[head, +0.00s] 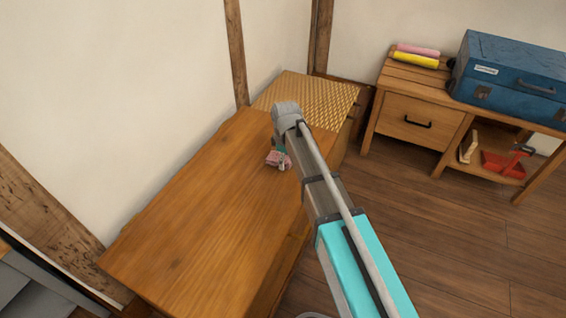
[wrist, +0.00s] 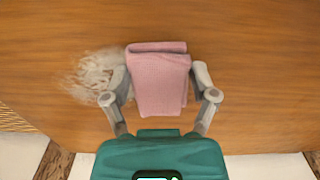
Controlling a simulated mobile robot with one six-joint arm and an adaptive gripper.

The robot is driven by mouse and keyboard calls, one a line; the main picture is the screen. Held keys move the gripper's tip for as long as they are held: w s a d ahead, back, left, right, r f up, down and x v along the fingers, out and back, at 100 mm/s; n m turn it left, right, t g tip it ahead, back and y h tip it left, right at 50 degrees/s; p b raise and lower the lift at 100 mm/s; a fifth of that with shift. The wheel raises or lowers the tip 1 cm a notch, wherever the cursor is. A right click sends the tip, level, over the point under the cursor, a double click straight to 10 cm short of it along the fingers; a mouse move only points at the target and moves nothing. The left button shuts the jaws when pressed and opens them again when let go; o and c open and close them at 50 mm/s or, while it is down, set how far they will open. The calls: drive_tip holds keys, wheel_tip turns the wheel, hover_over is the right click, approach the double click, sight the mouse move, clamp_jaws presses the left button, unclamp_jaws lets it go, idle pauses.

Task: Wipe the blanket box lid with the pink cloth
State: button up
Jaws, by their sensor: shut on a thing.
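The blanket box lid (head: 200,205) is a long, bare wooden top in the head view, and it fills most of the wrist view (wrist: 250,50). The folded pink cloth (wrist: 160,82) sits between the two fingers of my gripper (wrist: 160,88), which is shut on it. In the head view the cloth (head: 273,158) shows at the lid's far right part, at or just above the wood; I cannot tell if it touches. A whitish smudge (wrist: 95,75) lies on the lid just left of the cloth in the wrist view. My arm hides part of the lid's right edge.
A woven-topped piece (head: 310,95) stands against the lid's far end. A wooden bench (head: 412,110) at the right holds pink and yellow rolls (head: 416,61) and a blue case (head: 510,70). A red dustpan (head: 503,164) lies on its lower shelf. Walls border the lid's left side.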

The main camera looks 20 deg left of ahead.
drive_tip(key=shift+w+d, duration=0.1)
drive_tip(key=shift+w, duration=0.45)
drive_tip(key=shift+w, duration=0.1)
drive_tip(key=shift+w+d+f, duration=0.1)
drive_tip(key=shift+w+d, duration=0.05)
drive_tip(key=shift+w, duration=1.55)
drive_tip(key=shift+w+d, duration=0.2)
drive_tip(key=shift+w, duration=1.6)
drive_tip(key=shift+w, duration=0.1)
drive_tip(key=shift+w+d, duration=0.2)
drive_tip(key=shift+w, duration=1.5)
drive_tip(key=shift+a, duration=0.15)
